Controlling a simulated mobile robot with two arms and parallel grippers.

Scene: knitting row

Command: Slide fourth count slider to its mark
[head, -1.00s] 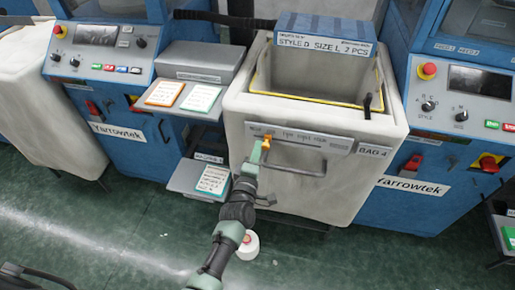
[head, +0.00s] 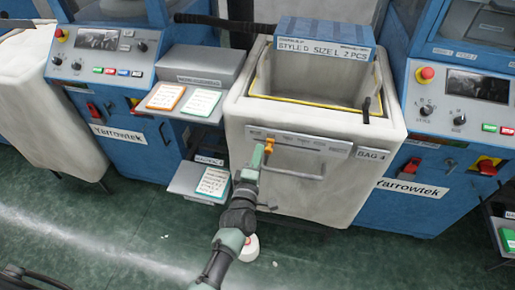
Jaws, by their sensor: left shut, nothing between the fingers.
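The count rail (head: 318,144) is a grey strip with small markings on the front of the white bag bin (head: 240,180). An orange slider (head: 269,144) sits toward the left part of the rail. My left gripper (head: 264,150) is shut at the rail, with its tip against or right beside the orange slider; I cannot tell whether they touch. The gripper hides part of the rail and of the bin front. The other sliders and the mark are too small to make out. My right gripper is not in view.
A metal handle (head: 296,173) sticks out just below the rail. A "BAG 4" label (head: 373,155) is at the rail's right end. A shelf with cards (head: 201,103) stands to the left, and a white roll (head: 249,248) lies on the green floor.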

